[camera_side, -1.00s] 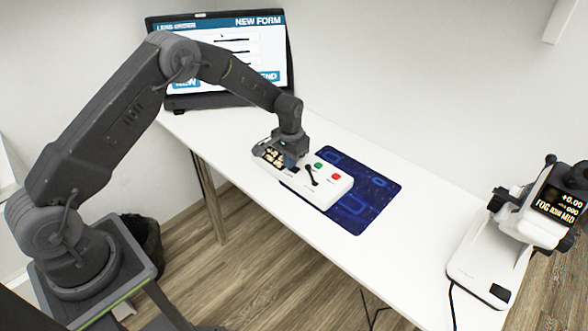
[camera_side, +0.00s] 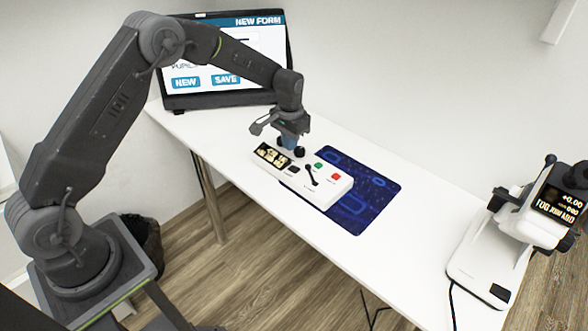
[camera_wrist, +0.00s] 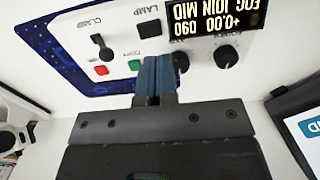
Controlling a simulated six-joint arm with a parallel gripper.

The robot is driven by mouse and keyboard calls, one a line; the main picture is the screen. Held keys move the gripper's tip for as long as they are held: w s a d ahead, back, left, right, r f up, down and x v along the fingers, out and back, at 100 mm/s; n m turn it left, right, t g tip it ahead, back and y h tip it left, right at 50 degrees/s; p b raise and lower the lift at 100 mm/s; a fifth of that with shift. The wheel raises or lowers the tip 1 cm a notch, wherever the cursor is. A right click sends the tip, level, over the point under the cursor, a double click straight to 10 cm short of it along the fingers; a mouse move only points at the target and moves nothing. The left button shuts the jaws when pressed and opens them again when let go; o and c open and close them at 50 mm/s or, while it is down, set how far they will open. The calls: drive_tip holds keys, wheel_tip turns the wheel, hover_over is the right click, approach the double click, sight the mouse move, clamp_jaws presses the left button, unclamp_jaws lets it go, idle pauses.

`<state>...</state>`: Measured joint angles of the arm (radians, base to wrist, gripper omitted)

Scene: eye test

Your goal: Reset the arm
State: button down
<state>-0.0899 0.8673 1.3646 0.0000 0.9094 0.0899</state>
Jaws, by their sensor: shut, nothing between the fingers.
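My gripper (camera_side: 289,145) is above the far left end of a white control box (camera_side: 328,192) in the side view. Its blue fingers are together and hold nothing. In the wrist view the fingers (camera_wrist: 155,72) point at the box (camera_wrist: 122,28), close to a black lamp button (camera_wrist: 150,28) and a dark knob (camera_wrist: 181,62). From these views I cannot tell the exact gap to the box. The box has a display (camera_wrist: 215,30), a clamp lever (camera_wrist: 102,48), a green button (camera_wrist: 135,65) and a red button (camera_wrist: 101,70).
The box sits partly on a blue mat (camera_side: 375,190) on a white table (camera_side: 415,228). A monitor (camera_side: 250,98) stands behind my arm. A white instrument with a screen (camera_side: 558,205) stands at the right end. The table between mat and instrument is clear.

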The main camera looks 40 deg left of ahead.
drive_tip(key=shift+r, duration=0.2)
drive_tip(key=s+d+r+t, duration=0.1)
drive_tip(key=s+r, duration=0.6)
drive_tip(key=r, duration=0.3)
drive_tip(key=s+d+r+t, duration=0.2)
drive_tip(key=s+r, duration=0.4)
drive_tip(key=r, duration=0.4)
drive_tip(key=s+d+r+t, duration=0.1)
drive_tip(key=s, duration=0.9)
drive_tip(key=s+r+t, duration=0.1)
drive_tip(key=s+r, duration=0.1)
drive_tip(key=s, duration=0.8)
drive_tip(key=shift+d+t, duration=0.3)
drive_tip(key=shift+d, duration=0.1)
